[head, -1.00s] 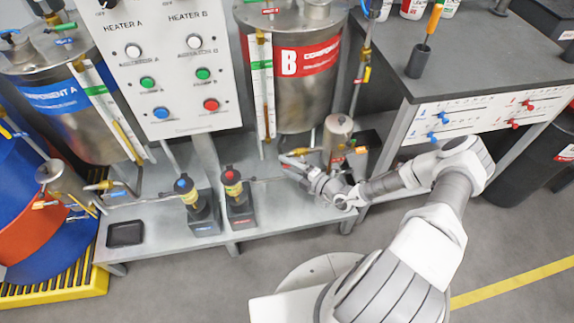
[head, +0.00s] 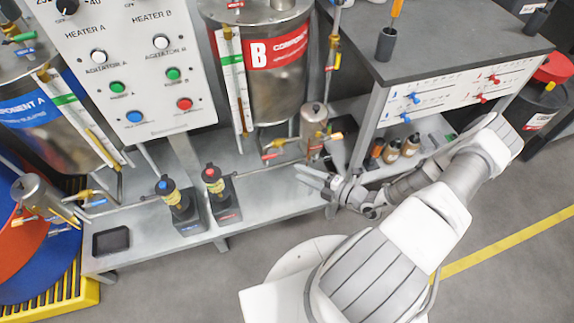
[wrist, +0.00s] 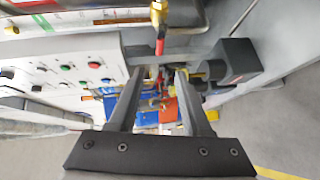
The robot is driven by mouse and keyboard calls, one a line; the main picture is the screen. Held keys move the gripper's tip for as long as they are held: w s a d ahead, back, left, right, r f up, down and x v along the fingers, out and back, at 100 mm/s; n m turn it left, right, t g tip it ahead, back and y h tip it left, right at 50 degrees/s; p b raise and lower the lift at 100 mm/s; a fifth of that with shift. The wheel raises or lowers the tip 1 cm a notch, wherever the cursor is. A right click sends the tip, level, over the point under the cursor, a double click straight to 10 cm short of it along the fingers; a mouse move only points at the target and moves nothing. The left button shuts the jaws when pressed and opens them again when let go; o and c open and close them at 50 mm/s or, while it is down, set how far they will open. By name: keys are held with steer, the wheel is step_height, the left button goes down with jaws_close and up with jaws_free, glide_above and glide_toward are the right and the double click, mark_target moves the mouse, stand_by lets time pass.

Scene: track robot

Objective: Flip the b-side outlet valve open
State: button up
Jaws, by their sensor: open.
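The component B tank (head: 290,85) is a steel drum with a red label, in the upper middle of the head view. Below it, a red-handled valve (head: 272,155) sits on the outlet piping beside a small steel cylinder (head: 313,122). The wrist view shows a brass valve with a red handle (wrist: 160,46) at top centre, beyond and above the fingertips; I take it as the same valve. My gripper (head: 300,175) is open and empty, with its fingers pointing left over the bench, just right of and below that valve. The open fingers also show in the wrist view (wrist: 160,75).
A blue-topped pump (head: 177,205) and a red-topped pump (head: 220,190) stand on the metal bench (head: 270,205). The heater panel (head: 125,70) stands behind. A dark-topped cabinet (head: 450,40) is at right, with bottles (head: 392,150) below. Open floor lies in front.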

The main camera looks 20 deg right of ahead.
steer(key=shift+v, duration=1.5)
